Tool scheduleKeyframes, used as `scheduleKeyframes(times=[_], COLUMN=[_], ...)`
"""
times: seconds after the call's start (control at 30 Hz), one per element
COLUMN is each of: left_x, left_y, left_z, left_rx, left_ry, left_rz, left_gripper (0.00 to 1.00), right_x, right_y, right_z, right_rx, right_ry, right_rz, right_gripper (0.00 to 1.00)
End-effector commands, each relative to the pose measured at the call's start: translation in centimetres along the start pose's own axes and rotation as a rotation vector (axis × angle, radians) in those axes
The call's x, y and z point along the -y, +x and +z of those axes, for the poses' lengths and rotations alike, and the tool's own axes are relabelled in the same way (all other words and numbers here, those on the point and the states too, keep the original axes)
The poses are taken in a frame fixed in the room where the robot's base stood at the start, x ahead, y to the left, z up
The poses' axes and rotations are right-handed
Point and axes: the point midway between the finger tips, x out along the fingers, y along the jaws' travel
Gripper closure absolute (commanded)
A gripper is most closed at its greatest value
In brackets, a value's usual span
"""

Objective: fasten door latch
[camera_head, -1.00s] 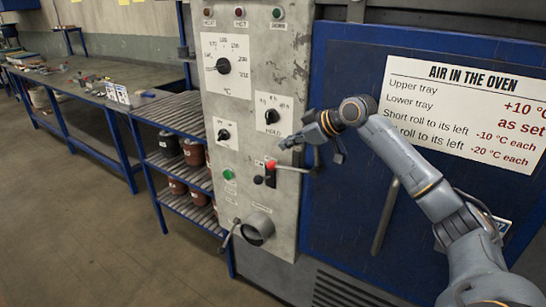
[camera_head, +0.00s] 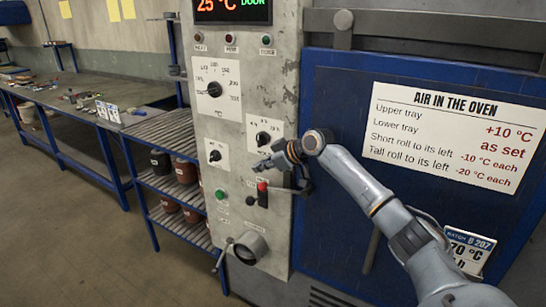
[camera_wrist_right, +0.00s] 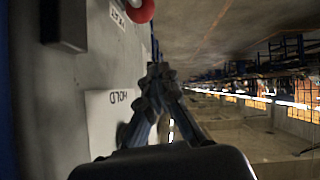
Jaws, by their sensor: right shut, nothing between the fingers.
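The blue oven door (camera_head: 335,110) looks closed against the grey control panel (camera_head: 285,75). A short lever with a red knob (camera_head: 262,186) sits on a dark block (camera_head: 262,200) near the panel's right edge. A bar runs right from there toward the door edge, partly hidden by my right gripper; which part is the latch I cannot tell for sure. My right gripper (camera_head: 259,167) is shut and empty, just above the red knob and below a dial. In the right wrist view its fingers (camera_wrist_right: 160,75) are together, apart from the red knob (camera_wrist_right: 140,10). My left gripper is out of view.
A long grey door handle (camera_head: 371,250) hangs below my right arm. A white sign (camera_head: 450,135) and a batch card (camera_head: 468,250) are on the door side. A shelf rack (camera_head: 165,135) with dark pots and a long workbench (camera_head: 70,100) stand left. The floor there is clear.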

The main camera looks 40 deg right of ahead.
Motion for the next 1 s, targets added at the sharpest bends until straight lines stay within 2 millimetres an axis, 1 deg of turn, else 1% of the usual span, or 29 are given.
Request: scheduleKeyframes(times=[0.03, 0.07, 0.1, 0.2, 0.4, 0.8, 1.0], left_x=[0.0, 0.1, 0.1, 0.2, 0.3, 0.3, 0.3], left_y=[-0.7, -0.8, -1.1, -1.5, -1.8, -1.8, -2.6], left_z=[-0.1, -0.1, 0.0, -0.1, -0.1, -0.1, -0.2], left_rx=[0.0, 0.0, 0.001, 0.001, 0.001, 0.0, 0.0], left_ry=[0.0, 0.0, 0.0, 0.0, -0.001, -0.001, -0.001], left_rz=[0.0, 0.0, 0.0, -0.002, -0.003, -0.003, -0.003], left_gripper=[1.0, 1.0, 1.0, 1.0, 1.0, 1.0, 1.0], right_x=[0.0, 0.0, -0.1, -0.1, 0.0, 0.0, 0.0], right_y=[0.9, 1.2, 1.2, 1.5, 1.9, 2.0, 2.2], right_z=[-0.4, 0.0, 1.1, 2.4, 3.8, 3.9, 4.0], right_rx=[-0.001, 0.002, 0.006, 0.004, 0.001, 0.002, 0.038], right_ry=[0.003, 0.002, 0.002, 0.001, 0.0, 0.0, -0.001], right_rz=[-0.001, -0.001, 0.001, 0.001, 0.001, 0.001, -0.006], right_gripper=[1.0, 1.0, 1.0, 1.0, 1.0, 1.0, 1.0])
